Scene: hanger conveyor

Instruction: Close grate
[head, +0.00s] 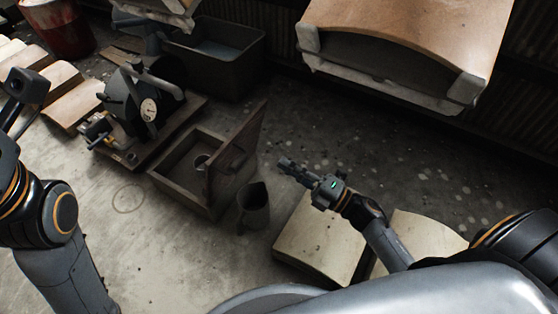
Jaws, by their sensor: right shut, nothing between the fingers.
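The grate appears to be the hinged wooden lid (235,155) on a low, square wooden box (165,182) on the floor. The lid stands steeply raised at the box's right side, so the box is open. A small ring-like thing (201,161) shows inside it. My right gripper (284,164) is shut and empty, pointing left. It is to the right of the lid, with a visible gap between them in the picture. My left gripper (28,86) seems to show in part at the left edge; its fingers are unclear.
A dark jug (253,206) stands at the box's front right corner. A machine with a dial (149,109) is behind left. A grey tub (222,68) is at the back. Pale curved panels (318,240) lie below my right arm. A brown-topped piece (405,35) overhangs upper right.

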